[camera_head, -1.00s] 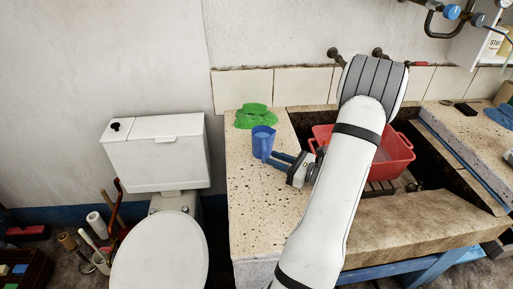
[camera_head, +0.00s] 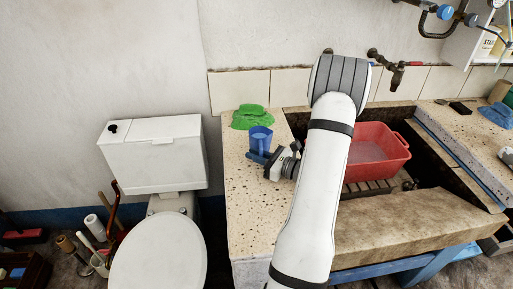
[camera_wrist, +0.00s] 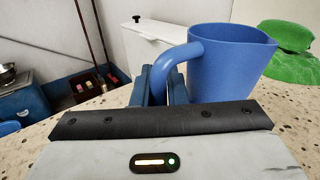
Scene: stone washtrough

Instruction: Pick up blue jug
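The blue jug (camera_head: 261,137) stands upright on the speckled stone ledge, just in front of a green cloth. In the wrist view the blue jug (camera_wrist: 232,62) fills the upper right, its handle curving down at its left. My gripper (camera_head: 258,157) is at the near side of the jug, low by the handle. In the wrist view the two blue fingers of my gripper (camera_wrist: 161,88) stand apart, one on each side of the lower handle. I see no clear sign that they press on it. The fingertips are partly hidden behind the handle.
The green cloth (camera_head: 250,117) lies crumpled behind the jug. A red basin (camera_head: 375,160) sits in the trough to the right, partly behind my arm. A white toilet (camera_head: 155,158) stands to the left. The front of the ledge (camera_head: 252,205) is clear.

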